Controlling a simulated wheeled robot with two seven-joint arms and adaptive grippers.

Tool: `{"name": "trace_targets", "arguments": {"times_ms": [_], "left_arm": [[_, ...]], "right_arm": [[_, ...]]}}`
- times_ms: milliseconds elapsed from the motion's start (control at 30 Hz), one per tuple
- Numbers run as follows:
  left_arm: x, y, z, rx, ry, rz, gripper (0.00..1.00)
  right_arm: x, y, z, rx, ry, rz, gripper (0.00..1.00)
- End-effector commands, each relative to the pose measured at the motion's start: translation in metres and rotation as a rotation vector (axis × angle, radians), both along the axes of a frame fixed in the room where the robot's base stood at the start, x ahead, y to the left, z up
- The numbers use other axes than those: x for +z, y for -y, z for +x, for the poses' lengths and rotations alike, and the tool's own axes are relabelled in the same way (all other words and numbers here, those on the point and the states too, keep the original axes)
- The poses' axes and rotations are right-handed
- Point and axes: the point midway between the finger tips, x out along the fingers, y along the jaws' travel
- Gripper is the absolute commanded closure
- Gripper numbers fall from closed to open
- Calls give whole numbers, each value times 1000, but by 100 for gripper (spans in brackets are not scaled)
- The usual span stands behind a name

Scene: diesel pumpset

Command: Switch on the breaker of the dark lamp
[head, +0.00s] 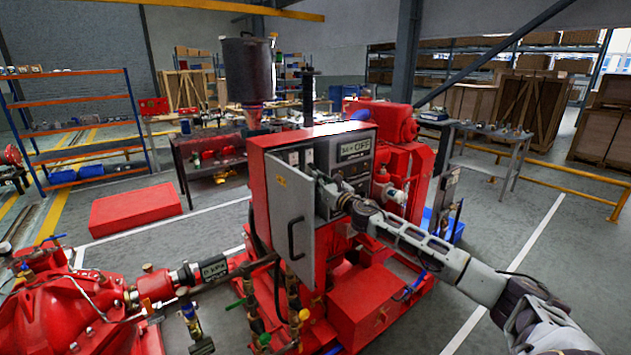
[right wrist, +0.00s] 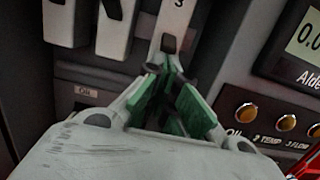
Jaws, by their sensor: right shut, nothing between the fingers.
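The red control cabinet (head: 268,150) stands mid-view with its grey door (head: 290,222) swung open. My right gripper (head: 326,190) is shut and empty at the panel. Its tips (right wrist: 169,68) are just below the right breaker; contact is unclear. Amber lamps (right wrist: 246,112) sit at right; I cannot tell which is dark. My left gripper is out of view.
A numeric display (right wrist: 305,40) is above the lamps. The open door stands left of my right gripper. Red pump equipment (head: 75,315) and pipes fill the front left. A red box (head: 135,208) lies on the floor behind.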

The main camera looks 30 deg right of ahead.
Motion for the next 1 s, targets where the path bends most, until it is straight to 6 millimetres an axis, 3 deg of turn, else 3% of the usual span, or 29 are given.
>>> {"name": "trace_targets", "arguments": {"times_ms": [467, 1000], "left_arm": [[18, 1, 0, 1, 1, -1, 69], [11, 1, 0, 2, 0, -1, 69]], "right_arm": [[24, 1, -13, 1, 0, -1, 100], [16, 2, -12, 0, 1, 1, 100]]}}
